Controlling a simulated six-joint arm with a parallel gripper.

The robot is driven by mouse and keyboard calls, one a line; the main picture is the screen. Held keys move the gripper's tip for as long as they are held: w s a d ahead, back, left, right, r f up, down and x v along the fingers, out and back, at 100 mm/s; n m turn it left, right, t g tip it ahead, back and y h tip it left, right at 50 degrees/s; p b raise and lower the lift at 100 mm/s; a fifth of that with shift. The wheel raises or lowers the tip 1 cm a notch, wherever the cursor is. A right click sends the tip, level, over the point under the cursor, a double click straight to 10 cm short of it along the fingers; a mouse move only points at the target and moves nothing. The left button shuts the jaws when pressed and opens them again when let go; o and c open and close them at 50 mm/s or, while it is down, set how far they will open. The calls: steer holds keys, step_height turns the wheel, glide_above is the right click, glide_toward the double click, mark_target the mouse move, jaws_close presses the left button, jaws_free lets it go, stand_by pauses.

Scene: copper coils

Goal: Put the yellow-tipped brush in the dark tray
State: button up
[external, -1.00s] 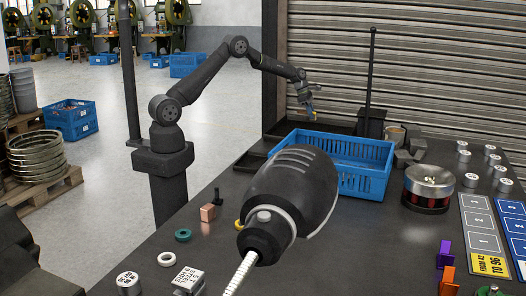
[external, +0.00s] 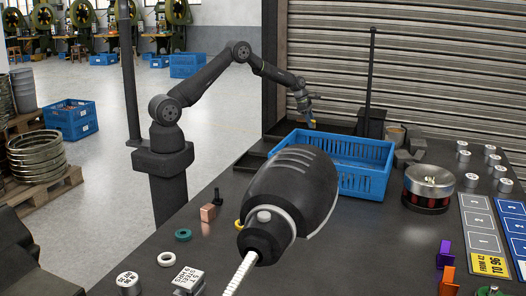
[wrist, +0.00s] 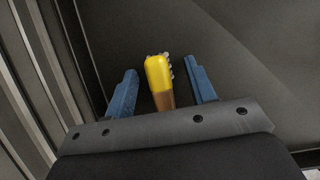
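The brush (wrist: 158,75) has a yellow tip with pale bristles along one side and a brown handle. In the wrist view it sits between the two blue fingers of my gripper (wrist: 162,88), with a visible gap on each side. My gripper is open and points down. In the external view my gripper (external: 311,118) is behind the blue crate, with a small yellow spot at its fingertips. The dark tray (external: 282,128) appears to be the low black tray at the back of the table, below my gripper. Whether the brush touches its floor is unclear.
A blue crate (external: 362,182) stands in front of my gripper. A thin black post (external: 371,75) rises to its right, before the ribbed shutter (external: 430,60). A large black tool (external: 295,190) fills the foreground.

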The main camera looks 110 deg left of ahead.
mark_target(302, 119)
steer(key=shift+r, duration=0.1)
steer(key=v, duration=1.2)
steer(key=x, duration=1.2)
step_height(302, 119, up, 2)
steer(key=shift+r, duration=0.9)
